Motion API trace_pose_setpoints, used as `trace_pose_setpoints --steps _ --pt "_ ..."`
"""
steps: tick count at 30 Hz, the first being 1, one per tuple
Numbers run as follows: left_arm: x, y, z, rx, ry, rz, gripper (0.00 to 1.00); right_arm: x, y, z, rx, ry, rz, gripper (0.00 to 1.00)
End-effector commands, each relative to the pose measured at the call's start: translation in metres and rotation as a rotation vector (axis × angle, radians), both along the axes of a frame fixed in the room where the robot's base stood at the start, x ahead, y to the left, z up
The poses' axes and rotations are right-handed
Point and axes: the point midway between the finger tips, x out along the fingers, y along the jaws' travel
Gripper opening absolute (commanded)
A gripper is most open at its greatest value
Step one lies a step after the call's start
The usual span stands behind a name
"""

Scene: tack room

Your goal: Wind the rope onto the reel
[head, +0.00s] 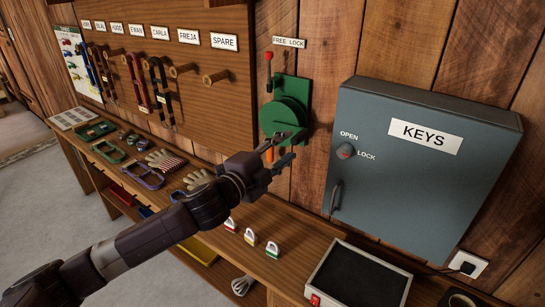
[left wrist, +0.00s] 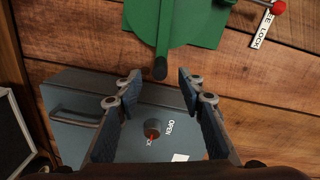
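The green reel (head: 290,108) is mounted on the wooden wall on a green plate, under a FREE LOCK label. In the left wrist view, a green arm with a dark knob, seemingly the crank (left wrist: 161,66), points toward my gripper. My left gripper (head: 287,143) is at the reel's lower edge; in the left wrist view its fingers (left wrist: 158,80) are spread and empty, with the knob just beyond and between their tips. A red-knobbed lever (head: 268,68) stands at the reel's upper left. A small orange piece shows below the reel; I cannot tell whether it is rope. My right gripper is out of view.
A grey key cabinet (head: 425,165) juts out right of the reel. Below, a wooden bench carries several padlocks (head: 250,237), gloves (head: 165,160) and a black-lined tray (head: 358,280). A pegboard (head: 200,95) with hanging halters is on the left.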

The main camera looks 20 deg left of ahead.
Motion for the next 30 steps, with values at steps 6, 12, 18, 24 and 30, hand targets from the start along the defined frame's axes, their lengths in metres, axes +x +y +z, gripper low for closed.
trace_pose_setpoints --steps 6,12,18,24,30 --pt "-0.036 0.014 0.000 0.001 0.002 0.000 0.36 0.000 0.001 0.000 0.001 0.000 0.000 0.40" --pt "-0.051 0.019 0.002 -0.001 0.001 0.000 0.36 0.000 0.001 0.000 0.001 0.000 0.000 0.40" --pt "-0.054 0.020 0.002 -0.001 0.000 0.000 0.36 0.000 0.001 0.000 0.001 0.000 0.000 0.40" --pt "-0.054 0.020 0.001 -0.003 0.003 0.001 0.36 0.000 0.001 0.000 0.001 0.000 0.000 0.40" --pt "-0.066 0.015 -0.029 -0.094 0.101 0.047 0.36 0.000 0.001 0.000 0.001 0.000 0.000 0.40"
